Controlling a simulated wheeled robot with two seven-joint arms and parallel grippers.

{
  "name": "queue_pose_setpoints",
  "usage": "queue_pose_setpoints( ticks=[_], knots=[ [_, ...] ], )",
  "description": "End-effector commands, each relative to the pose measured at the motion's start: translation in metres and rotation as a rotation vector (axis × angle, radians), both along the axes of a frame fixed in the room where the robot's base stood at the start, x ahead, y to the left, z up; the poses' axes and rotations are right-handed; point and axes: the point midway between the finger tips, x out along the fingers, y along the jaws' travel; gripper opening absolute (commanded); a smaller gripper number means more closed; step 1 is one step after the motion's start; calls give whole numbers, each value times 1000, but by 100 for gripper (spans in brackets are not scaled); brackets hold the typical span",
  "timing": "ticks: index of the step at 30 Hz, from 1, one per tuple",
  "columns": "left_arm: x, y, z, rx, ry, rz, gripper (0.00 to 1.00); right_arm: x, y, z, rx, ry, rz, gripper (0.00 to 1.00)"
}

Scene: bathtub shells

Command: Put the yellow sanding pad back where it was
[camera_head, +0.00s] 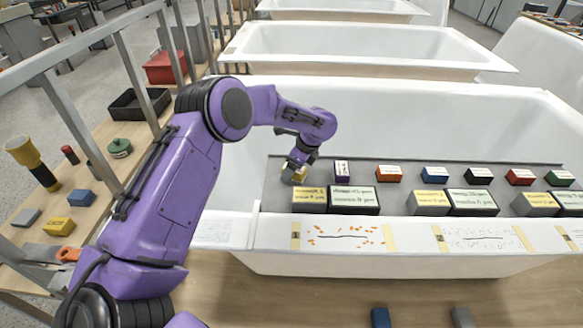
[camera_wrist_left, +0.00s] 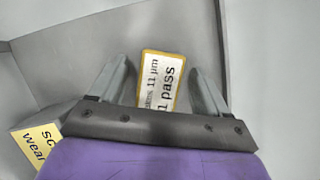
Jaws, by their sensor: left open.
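The yellow sanding pad (camera_wrist_left: 162,80) has a white label with black print and a yellow edge; its lower end is hidden by my gripper. In the left wrist view it lies between the two spread fingers of my left gripper (camera_wrist_left: 160,85), with a gap visible on both sides. In the head view my left gripper (camera_head: 297,168) is over the left end of the grey board (camera_head: 322,168), and the yellow pad (camera_head: 290,175) shows just below it, partly covered. The pad appears to be on the board. My right gripper is not in view.
A row of coloured pads runs right along the board: purple (camera_head: 342,170), orange (camera_head: 389,174), blue (camera_head: 435,174), black, red and green. Yellow-labelled (camera_head: 309,199) and white-labelled boxes (camera_head: 354,200) stand in front. The white bathtub shell (camera_head: 400,112) surrounds the board. A cluttered bench (camera_head: 100,185) is left.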

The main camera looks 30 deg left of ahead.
Motion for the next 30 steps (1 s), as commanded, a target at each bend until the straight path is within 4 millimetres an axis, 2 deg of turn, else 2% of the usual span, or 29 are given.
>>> queue_pose_setpoints(
  ticks=[9,15,19,30],
  knots=[
    [6,-29,72,3,-4,-2,76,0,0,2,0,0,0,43],
    [7,-42,103,1,-1,1,76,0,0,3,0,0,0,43],
    [7,-44,109,0,-1,2,76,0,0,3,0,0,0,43],
    [7,-45,109,0,1,1,76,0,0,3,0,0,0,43]
  ],
)
